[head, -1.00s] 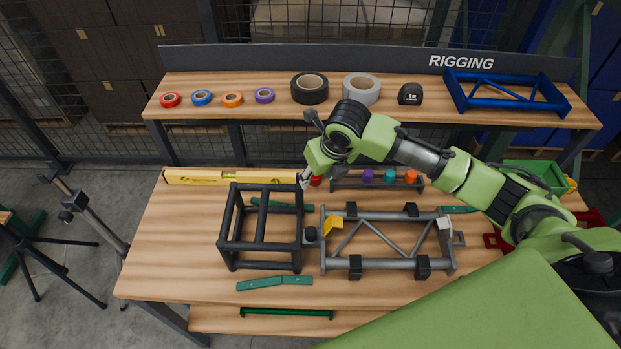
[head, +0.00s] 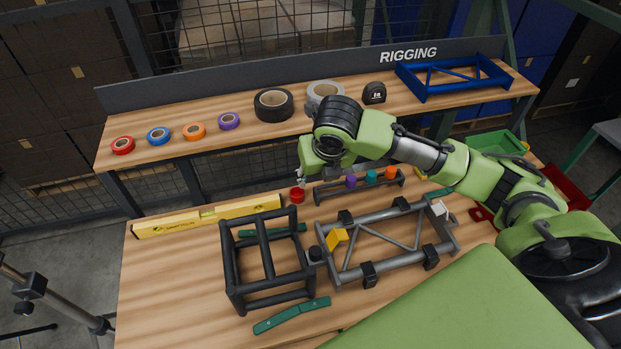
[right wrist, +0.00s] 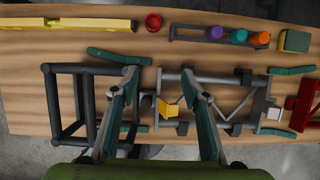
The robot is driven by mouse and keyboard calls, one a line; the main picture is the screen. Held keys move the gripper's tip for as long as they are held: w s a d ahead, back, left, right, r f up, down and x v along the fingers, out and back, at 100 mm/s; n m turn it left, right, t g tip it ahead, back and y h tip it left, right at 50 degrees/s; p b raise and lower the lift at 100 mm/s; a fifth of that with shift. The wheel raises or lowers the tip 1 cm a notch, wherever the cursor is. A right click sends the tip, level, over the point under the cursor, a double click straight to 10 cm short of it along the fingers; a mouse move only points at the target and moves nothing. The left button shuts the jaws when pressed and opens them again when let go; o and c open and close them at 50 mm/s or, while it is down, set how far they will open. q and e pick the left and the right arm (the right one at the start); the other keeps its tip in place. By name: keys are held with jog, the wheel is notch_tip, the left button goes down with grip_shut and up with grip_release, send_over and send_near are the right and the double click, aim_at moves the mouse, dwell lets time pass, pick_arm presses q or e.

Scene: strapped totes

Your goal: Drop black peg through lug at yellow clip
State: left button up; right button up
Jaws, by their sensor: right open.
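A round black peg head (head: 316,254) sits at the joint between the black cube frame (head: 232,284) and the grey truss frame (head: 385,277), beside the yellow clip (head: 337,240). I cannot tell how far its shaft goes through the lug, which is hidden. My right gripper (head: 301,177) is above the back of the bench, behind the clip. In the right wrist view my right gripper (right wrist: 160,82) is open with nothing between its fingers, and the yellow clip (right wrist: 166,108) shows between them. My left gripper is out of view.
A rack (head: 330,194) with purple, teal and orange pegs stands behind the truss. A red cup (head: 297,195) is left of it. A yellow level (head: 205,217) lies at the back left; a green strip (head: 290,316) lies in front. The bench's left front is clear.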

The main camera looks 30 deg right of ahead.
jog(key=shift+w+d+f+b, duration=0.25)
jog(key=shift+w+d+f, duration=1.4)
jog(key=shift+f, duration=1)
jog(key=shift+w+d+f+b, duration=0.3)
jog(key=shift+w+d+f, duration=1.4)
jog(key=shift+f, duration=0.95)
jog(key=shift+w+d+f+b, duration=0.25)
jog(key=shift+w+d+f, duration=1.4)
jog(key=shift+f, duration=1)
